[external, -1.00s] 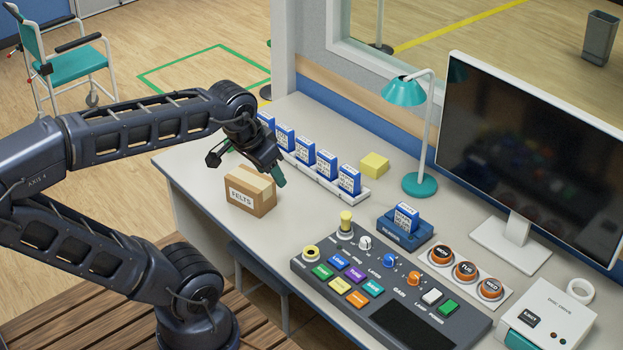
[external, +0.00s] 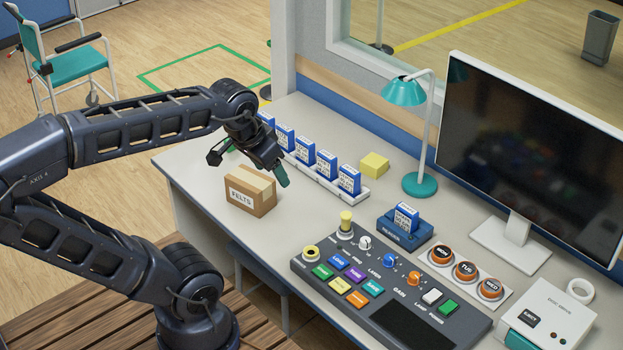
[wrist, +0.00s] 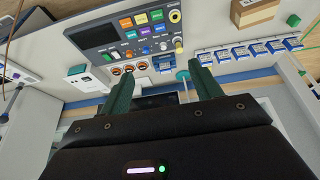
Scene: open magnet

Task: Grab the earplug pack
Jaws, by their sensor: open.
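No pack clearly labelled as earplugs can be made out. A small plain yellow block (external: 374,164) lies on the desk behind the rack; I cannot tell whether it is the earplug pack. Several blue-and-white packs stand in a row in a white rack (external: 349,198), and they also show in the wrist view (wrist: 255,50). Another blue-and-white pack (external: 405,217) stands upright in the blue reader. My gripper (external: 257,164) is open with its green fingers apart, above the desk near the cardboard box and rack. In the wrist view, nothing is between the fingers (wrist: 161,78).
A cardboard box (external: 250,192) sits near the desk's front edge.

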